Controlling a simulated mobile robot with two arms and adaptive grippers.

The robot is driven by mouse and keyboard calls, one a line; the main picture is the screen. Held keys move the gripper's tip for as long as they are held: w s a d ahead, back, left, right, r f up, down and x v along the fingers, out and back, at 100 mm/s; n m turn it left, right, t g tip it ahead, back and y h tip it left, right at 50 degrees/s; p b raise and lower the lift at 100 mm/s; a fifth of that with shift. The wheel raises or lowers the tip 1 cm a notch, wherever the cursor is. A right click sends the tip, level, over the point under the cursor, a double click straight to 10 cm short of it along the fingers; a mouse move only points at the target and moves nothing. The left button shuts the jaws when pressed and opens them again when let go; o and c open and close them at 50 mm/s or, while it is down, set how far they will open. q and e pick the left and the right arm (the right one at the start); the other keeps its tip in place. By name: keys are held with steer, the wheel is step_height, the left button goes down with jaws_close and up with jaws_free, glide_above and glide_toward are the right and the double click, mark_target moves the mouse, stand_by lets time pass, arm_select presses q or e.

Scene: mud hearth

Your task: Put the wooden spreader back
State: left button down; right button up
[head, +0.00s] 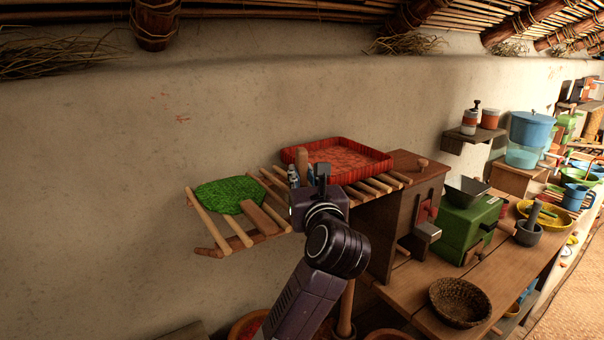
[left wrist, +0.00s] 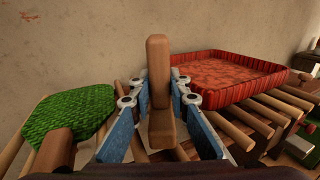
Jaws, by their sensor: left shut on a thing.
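The wooden spreader (head: 302,160), a plain brown stick-like piece, stands upright in my left gripper (head: 301,175), above the slatted wooden rack (head: 232,231) on the wall. In the left wrist view the spreader (left wrist: 159,75) sits between the two blue fingers of the left gripper (left wrist: 160,105), which are shut on it. Its lower end is between the fingers. I cannot tell whether it touches the rack. My right gripper is not in view.
A red woven tray (head: 345,160) lies behind the gripper. Right stand a wooden cabinet (head: 398,225), a green machine (head: 465,228) and a basket (head: 459,302). Bare slats show between mat and tray.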

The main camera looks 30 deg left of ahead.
arm_select(q)
steer(key=shift+f, duration=0.15)
steer(key=c, duration=1.8)
jaws_free()
steer(key=shift+r, duration=0.3)
steer(key=b+v, duration=0.3)
steer(key=v, duration=0.9)
steer(key=shift+f, duration=0.1)
